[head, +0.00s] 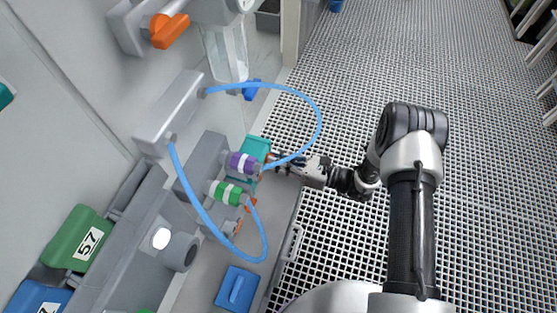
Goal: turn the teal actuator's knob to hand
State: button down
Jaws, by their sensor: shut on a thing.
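The teal actuator (257,145) is a teal block beside the purple-banded cylinder, left of the middle of the head view. My gripper (271,160) reaches it from the right and is shut at its right side, on the actuator's knob. The knob is small and mostly hidden by the fingers, with only a trace of orange-red showing there. Which way the knob points cannot be told.
A purple-banded cylinder (242,162) and a green-banded cylinder (226,192) stand close by. A second blue hose (190,190) hangs below. An orange handle (170,31) is at the upper left. The grating floor (330,240) at right is clear.

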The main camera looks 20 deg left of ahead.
jog(key=c, duration=1.7)
grip_release()
jog(key=shift+d, duration=0.1)
jog(key=d, duration=0.4)
jog(key=w+d, duration=0.1)
jog(key=d, duration=0.6)
jog(key=shift+w+d, duration=0.2)
jog(key=shift+d, duration=0.2)
jog(key=shift+r, duration=0.1)
